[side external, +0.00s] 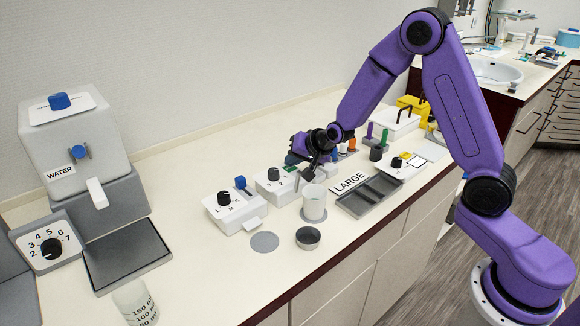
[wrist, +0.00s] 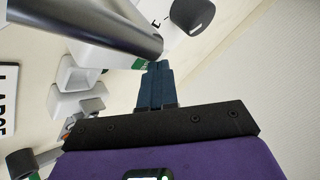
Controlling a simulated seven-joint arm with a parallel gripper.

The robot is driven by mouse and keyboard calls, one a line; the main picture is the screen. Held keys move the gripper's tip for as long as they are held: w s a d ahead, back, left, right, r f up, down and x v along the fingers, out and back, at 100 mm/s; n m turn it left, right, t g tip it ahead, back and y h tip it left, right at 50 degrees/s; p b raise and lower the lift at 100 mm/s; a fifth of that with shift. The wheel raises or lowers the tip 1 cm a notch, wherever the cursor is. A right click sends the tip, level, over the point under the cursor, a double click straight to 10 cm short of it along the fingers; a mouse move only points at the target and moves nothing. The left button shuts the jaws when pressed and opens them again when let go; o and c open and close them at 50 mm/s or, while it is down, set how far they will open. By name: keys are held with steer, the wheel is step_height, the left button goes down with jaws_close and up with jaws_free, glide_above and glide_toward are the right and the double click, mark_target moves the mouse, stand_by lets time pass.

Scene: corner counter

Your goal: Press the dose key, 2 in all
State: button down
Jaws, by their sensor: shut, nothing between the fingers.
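Two white dispensers stand on the counter. The left one (side external: 232,212) has a black knob marked with letters and a blue key (side external: 240,182) on top. My gripper (side external: 292,162) is shut and empty, low over the right side of the second dispenser. In the wrist view its blue fingers (wrist: 155,85) are together, with their tips close to a green-marked white part (wrist: 138,64). I cannot tell whether they touch it, and I see no separate key there.
A whitish cup (side external: 314,205) stands just in front of the second dispenser. A grey tray (side external: 345,207) by the LARGE sign lies right. A WATER machine (side external: 75,140) stands left.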

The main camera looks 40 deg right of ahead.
mark_target(293, 169)
steer(key=shift+r, duration=0.85)
steer(key=shift+r, duration=2.5)
